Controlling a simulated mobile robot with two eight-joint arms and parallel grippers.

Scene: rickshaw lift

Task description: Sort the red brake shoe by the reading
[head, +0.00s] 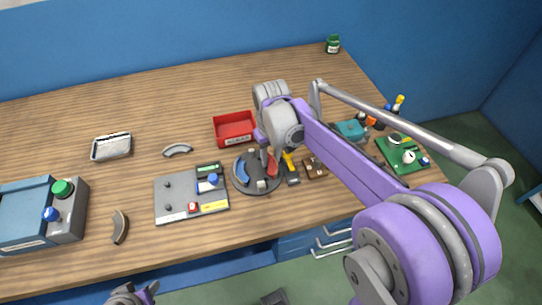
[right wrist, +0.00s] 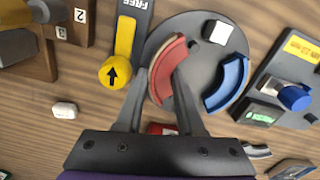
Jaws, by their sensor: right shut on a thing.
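The red brake shoe (right wrist: 172,68), a curved piece, is on the round grey plate (right wrist: 197,78) in the right wrist view; it also shows in the head view (head: 272,163). My right gripper (right wrist: 160,82) points down with a finger on each side of the shoe and is shut on it. A blue curved shoe (right wrist: 229,84) and a pale block (right wrist: 217,32) are on the same plate. A grey panel (head: 177,188) with a small green display (head: 209,168) and a blue knob is left of the plate; its reading is too small to make out. My left gripper (head: 132,296) is partly cut off at the bottom edge.
A red labelled bin (head: 234,128) stands behind the plate. A silver tray (head: 111,146) and two loose grey shoes (head: 177,150) (head: 120,227) lie to the left. A yellow-handled lever marked FREE (right wrist: 125,38) is close beside the plate. The back left of the table is clear.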

